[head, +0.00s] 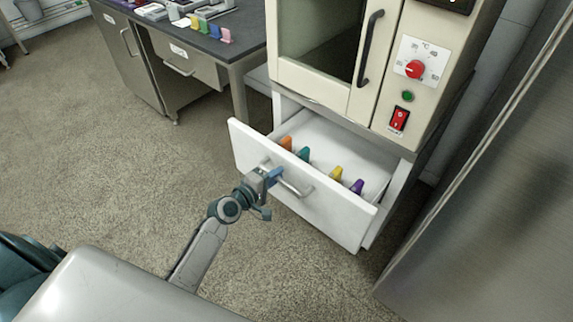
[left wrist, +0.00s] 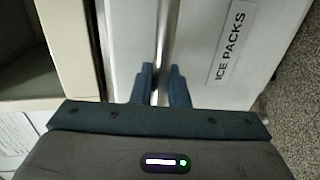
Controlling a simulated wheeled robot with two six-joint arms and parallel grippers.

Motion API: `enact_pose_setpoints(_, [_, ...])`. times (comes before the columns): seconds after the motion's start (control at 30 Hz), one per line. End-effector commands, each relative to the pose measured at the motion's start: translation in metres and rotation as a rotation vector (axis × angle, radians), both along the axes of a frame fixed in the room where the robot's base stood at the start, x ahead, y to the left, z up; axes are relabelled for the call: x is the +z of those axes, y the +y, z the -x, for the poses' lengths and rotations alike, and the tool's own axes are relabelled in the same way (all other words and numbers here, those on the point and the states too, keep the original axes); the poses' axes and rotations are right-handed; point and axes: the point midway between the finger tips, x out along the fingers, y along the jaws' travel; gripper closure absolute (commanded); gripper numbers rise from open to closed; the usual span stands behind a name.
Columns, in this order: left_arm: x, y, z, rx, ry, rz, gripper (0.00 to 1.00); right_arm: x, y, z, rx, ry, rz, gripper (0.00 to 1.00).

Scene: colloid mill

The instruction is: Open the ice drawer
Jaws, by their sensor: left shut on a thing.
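The ice drawer (head: 335,218) is a white drawer below a cream oven-like cabinet, and it stands pulled out. Several coloured things, orange, teal, yellow and purple, show inside it. Its metal bar handle (head: 297,190) runs across the front. My left gripper (head: 272,178) is at the left part of this handle, shut on it. In the left wrist view the two dark fingers (left wrist: 160,85) sit on either side of the handle bar (left wrist: 163,45). A label (left wrist: 231,45) on the drawer front reads ICE PACKS. My right gripper is not in view.
The cream cabinet (head: 418,70) with a red dial and switch stands above the drawer. A dark-topped bench (head: 225,48) with drawers is at the back left. A large metal panel (head: 490,200) stands close on the right.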

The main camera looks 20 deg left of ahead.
Motion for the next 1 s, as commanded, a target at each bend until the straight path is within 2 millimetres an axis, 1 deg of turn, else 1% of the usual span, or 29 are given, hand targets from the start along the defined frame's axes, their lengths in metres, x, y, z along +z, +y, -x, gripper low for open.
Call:
enact_pose_setpoints(0.03, [-0.001,0.005,0.014,-0.002,0.003,-0.004,1.00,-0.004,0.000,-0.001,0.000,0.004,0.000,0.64])
enact_pose_setpoints(0.17, [-0.002,0.015,0.041,-0.002,0.003,-0.004,1.00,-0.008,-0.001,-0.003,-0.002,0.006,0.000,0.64])
enact_pose_setpoints(0.3, [-0.002,0.023,0.063,-0.001,0.002,-0.003,1.00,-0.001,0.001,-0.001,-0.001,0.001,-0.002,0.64])
enact_pose_setpoints(0.4, [-0.002,0.027,0.075,-0.001,0.003,-0.002,1.00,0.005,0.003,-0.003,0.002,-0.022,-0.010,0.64])
enact_pose_setpoints(0.6, [-0.001,0.032,0.088,-0.001,0.001,-0.001,1.00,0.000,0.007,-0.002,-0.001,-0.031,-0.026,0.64])
enact_pose_setpoints(1.0, [0.000,0.033,0.090,0.000,0.000,0.000,1.00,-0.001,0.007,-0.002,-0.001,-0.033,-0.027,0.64])
